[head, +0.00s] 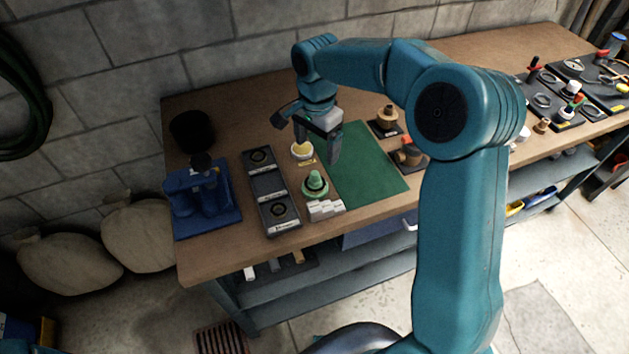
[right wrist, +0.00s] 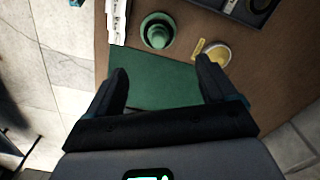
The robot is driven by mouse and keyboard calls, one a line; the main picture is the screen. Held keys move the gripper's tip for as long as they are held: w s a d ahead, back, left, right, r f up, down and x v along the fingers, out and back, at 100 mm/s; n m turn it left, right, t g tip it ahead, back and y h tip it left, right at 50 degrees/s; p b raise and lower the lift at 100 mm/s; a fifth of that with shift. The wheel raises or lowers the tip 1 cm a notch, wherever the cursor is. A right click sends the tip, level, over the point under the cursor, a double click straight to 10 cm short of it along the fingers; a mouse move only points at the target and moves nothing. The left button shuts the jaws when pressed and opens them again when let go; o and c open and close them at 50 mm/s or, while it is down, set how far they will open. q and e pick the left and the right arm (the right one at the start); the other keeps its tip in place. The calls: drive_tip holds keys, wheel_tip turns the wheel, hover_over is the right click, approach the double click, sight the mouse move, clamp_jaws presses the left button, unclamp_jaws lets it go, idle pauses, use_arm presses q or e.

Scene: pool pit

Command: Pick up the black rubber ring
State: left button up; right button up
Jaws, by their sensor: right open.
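At this size I cannot tell which is rubber. My right gripper (head: 318,150) is open and empty, pointing down near the mat's far left part, right of the tray. In the right wrist view, its fingers (right wrist: 162,72) are spread over the green mat with nothing between them. My left gripper is not in view.
The green mat (head: 365,170) is bare. A blue holder (head: 200,200) and a black cup (head: 192,130) stand at the bench's left end.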

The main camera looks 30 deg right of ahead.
sight(315, 173)
drive_tip(key=f, duration=0.5)
drive_tip(key=shift+w+a+f, duration=0.15)
drive_tip(key=shift+w+f, duration=0.15)
drive_tip(key=shift+w, duration=0.05)
drive_tip(key=shift+s+f+p, duration=0.3)
drive_tip(key=shift+s+f, duration=0.05)
drive_tip(key=shift+s, duration=0.1)
drive_tip(key=f, duration=0.1)
drive_tip(key=f+p, duration=0.1)
drive_tip(key=f, duration=0.3)
drive_tip(key=shift+a, duration=0.25)
drive_tip(key=shift+s+d+f, duration=0.1)
drive_tip(key=shift+s, duration=0.05)
